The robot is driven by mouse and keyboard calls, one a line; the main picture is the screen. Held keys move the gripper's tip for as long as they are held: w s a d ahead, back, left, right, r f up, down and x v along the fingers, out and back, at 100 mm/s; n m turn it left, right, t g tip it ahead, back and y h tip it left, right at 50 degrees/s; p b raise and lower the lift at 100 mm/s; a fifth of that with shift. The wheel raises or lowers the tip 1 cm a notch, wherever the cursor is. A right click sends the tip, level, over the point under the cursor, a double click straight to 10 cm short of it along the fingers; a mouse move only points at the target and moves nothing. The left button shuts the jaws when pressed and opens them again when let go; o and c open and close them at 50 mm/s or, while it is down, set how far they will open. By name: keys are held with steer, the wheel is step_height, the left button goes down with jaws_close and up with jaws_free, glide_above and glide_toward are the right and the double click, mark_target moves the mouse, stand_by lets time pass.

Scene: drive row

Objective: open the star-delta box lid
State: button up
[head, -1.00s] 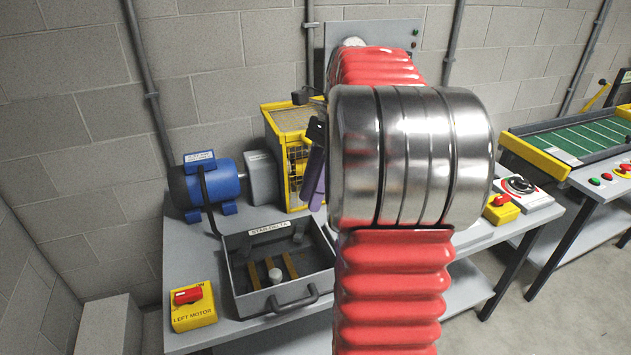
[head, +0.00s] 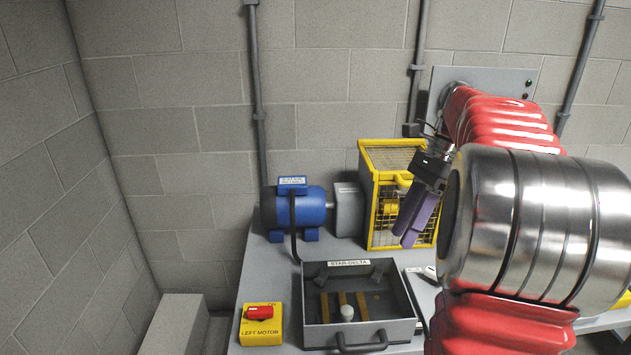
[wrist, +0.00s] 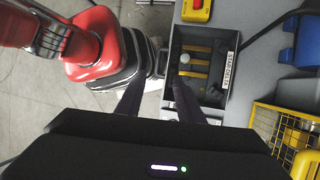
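The star-delta box (head: 312,325) is a grey tray-like box on the bench, labelled STAR-DELTA at its back edge. Yellow bars and a white knob (head: 347,312) show inside it; I cannot tell whether a clear lid covers them. A dark handle (head: 361,342) is at its front edge. In the wrist view the box (wrist: 227,85) is beyond my fingers, its label at right. My gripper (head: 415,225) has purple fingers and hangs above and behind the box's right side, apart from it. The wrist view shows my gripper (wrist: 158,88) with its fingers spread and nothing between them.
A yellow LEFT MOTOR switch box (head: 261,330) with a red knob stands left of the star-delta box. A blue motor (head: 293,208) stands behind it. A yellow mesh cage (head: 377,225) stands behind my gripper. A grey panel (head: 520,82) is on the wall.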

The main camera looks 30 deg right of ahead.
steer(key=a+f+n+t+h, duration=0.1)
steer(key=a+f+n+h, duration=0.25)
steer(key=f+n, duration=0.5)
steer(key=s+a+n+t+h, duration=0.1)
steer(key=s+a+n+t, duration=0.1)
steer(key=a+n, duration=0.5)
steer(key=s+a+r+n+t+h, duration=0.1)
steer(key=s+a+n+t, duration=0.2)
steer(key=a, duration=1.2)
steer(key=s+n, duration=0.2)
steer(key=n, duration=0.2)
steer(key=shift+s+a+r, duration=0.15)
steer(key=shift+a+r, duration=0.05)
steer(key=shift+r, duration=0.1)
steer(key=shift+n, duration=0.25)
